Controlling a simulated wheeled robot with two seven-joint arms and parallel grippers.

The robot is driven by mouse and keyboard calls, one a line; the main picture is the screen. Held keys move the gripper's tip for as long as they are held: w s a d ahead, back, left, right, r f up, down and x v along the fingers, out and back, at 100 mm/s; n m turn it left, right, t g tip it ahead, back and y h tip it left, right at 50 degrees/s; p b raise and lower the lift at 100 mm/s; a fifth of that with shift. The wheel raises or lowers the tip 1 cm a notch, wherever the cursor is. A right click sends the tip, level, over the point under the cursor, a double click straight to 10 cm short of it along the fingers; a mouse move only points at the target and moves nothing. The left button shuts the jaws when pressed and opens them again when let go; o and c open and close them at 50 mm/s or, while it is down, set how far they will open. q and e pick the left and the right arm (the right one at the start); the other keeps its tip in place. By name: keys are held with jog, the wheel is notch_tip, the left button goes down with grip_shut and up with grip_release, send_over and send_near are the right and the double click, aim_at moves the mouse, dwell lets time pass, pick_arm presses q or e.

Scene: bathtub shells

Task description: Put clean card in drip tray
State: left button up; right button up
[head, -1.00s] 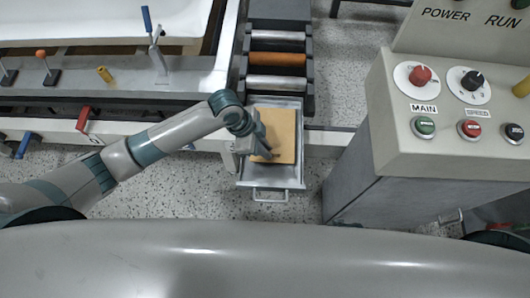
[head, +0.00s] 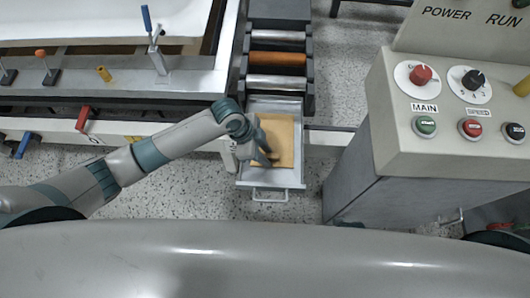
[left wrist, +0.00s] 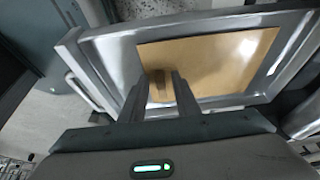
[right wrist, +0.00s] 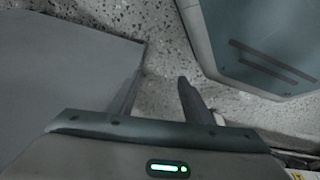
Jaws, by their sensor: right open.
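The clean card (head: 282,140), a flat tan sheet, lies in the drip tray (head: 252,178), a metal drawer with a front handle below the rollers. In the left wrist view the card (left wrist: 215,62) lies flat inside the tray rim (left wrist: 110,65). My left gripper (head: 268,155) is over the left part of the card, its fingers apart with nothing held between them. In the left wrist view the left gripper (left wrist: 159,82) has its fingertips over the near part of the card. My right gripper (right wrist: 160,85) is open and empty above the floor, away from the tray.
Rollers (head: 277,60) stand right behind the tray. A grey control cabinet (head: 375,175) with knobs and buttons is to the right. A machine bench (head: 180,80) with levers is to the left. Speckled floor (head: 215,200) is free before the tray.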

pick_arm(q)
jog(key=shift+r, duration=0.1)
jog(key=shift+a+r, duration=0.2)
jog(key=shift+r, duration=0.3)
jog(key=v, duration=1.1)
jog(key=shift+p, duration=0.4)
pick_arm(e)
jog(key=shift+s+d+f, duration=0.1)
jog(key=shift+s+f, duration=0.05)
jog(key=shift+f, duration=0.35)
jog(key=shift+s+d+f, duration=0.1)
jog(key=shift+f, duration=0.4)
